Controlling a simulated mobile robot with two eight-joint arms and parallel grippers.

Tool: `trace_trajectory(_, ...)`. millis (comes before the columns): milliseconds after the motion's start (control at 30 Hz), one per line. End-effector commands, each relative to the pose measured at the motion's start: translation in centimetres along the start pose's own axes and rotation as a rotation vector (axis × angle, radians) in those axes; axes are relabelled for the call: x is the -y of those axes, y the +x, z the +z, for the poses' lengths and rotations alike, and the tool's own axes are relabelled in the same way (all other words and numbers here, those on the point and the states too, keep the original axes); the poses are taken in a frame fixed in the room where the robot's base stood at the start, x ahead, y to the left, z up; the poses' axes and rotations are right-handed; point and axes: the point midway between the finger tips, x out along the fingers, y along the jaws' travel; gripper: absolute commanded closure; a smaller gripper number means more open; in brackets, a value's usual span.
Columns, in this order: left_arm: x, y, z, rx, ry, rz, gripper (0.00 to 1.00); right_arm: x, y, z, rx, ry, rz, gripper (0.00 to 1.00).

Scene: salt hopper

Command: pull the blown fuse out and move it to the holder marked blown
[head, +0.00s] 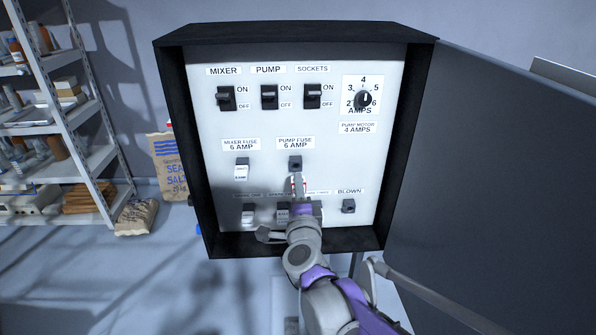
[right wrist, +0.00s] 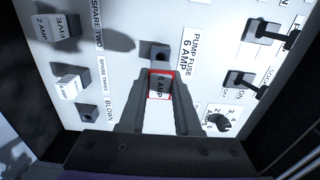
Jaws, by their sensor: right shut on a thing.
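My right gripper (head: 299,186) is shut on a 6 AMP fuse (right wrist: 159,87), a small white piece edged in red, seen between the fingers in the right wrist view. The pump fuse holder (head: 295,163) is a dark block whose face shows just above the fuse; it also shows in the right wrist view (right wrist: 157,49). The fuse seems to be out in front of it; whether they touch is unclear. The blown holder (head: 348,206) sits lower right of the gripper, dark and seemingly empty; it is also in the right wrist view (right wrist: 88,112). My left gripper is not in view.
A mixer fuse (head: 241,172) sits in its holder at left. Spare fuses (head: 249,214) line the bottom row, partly hidden by my right arm. Three switches (head: 269,97) and an amps dial (head: 364,99) are above. The box's open door (head: 490,170) stands at right.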

Motion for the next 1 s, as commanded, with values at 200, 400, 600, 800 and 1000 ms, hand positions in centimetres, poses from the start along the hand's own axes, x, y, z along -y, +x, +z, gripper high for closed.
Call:
trace_trajectory(200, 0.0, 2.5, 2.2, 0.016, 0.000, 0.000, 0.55, -3.3, -0.5, -3.8, -0.008, -0.245, 0.005, 1.00)
trace_trajectory(400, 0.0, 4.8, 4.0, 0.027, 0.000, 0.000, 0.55, -7.0, -1.4, -7.8, 0.013, -0.732, 0.000, 1.00)
trace_trajectory(600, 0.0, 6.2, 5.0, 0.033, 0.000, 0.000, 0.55, -9.9, -2.1, -10.4, 0.023, -1.086, -0.009, 1.00)
trace_trajectory(800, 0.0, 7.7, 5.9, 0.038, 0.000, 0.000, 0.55, -13.0, -3.0, -13.1, 0.018, -1.357, -0.009, 1.00)
trace_trajectory(1000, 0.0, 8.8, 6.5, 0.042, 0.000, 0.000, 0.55, -15.6, -3.7, -15.3, 0.005, -1.525, 0.000, 1.00)
